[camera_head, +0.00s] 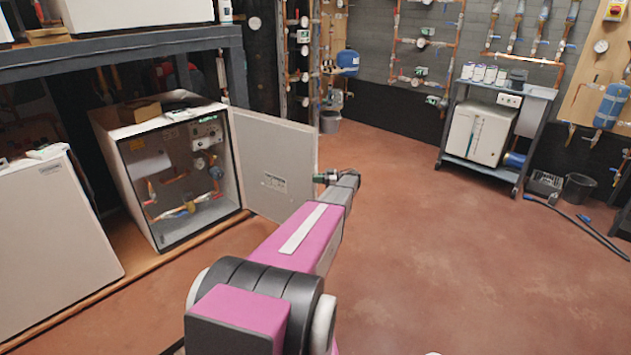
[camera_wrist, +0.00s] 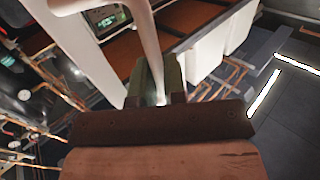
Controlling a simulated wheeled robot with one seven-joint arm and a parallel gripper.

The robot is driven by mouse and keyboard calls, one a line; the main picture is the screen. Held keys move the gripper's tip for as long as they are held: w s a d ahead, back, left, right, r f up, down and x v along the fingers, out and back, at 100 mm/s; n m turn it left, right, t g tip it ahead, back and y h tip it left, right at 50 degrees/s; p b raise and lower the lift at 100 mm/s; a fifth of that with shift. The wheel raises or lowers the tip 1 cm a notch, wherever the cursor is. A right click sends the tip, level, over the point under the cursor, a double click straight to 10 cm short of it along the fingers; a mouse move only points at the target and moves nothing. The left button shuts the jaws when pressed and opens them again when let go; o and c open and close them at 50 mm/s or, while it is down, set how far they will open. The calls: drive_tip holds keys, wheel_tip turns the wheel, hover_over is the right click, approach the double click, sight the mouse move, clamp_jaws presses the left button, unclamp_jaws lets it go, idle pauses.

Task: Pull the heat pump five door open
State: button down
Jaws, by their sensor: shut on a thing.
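The white heat pump (camera_head: 165,150) stands on the lower shelf at the left of the head view, its front turned toward the room. Its door (camera_head: 272,168) is swung wide open to the right, showing copper pipes, a gauge and controls inside. The exact contact is partly hidden by the fingers.
Another white unit (camera_head: 52,240) stands closed to the left on the same wooden shelf. A dark shelf beam (camera_head: 120,47) runs above. A grey cart (camera_head: 497,135) with a white unit stands at the back right.

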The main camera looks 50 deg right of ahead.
drive_tip(key=shift+w+f, duration=0.15)
drive_tip(key=shift+w, duration=0.15)
drive_tip(key=c, duration=1.4)
unclamp_jaws()
drive_tip(key=shift+c, duration=0.2)
drive_tip(key=v, duration=1.1)
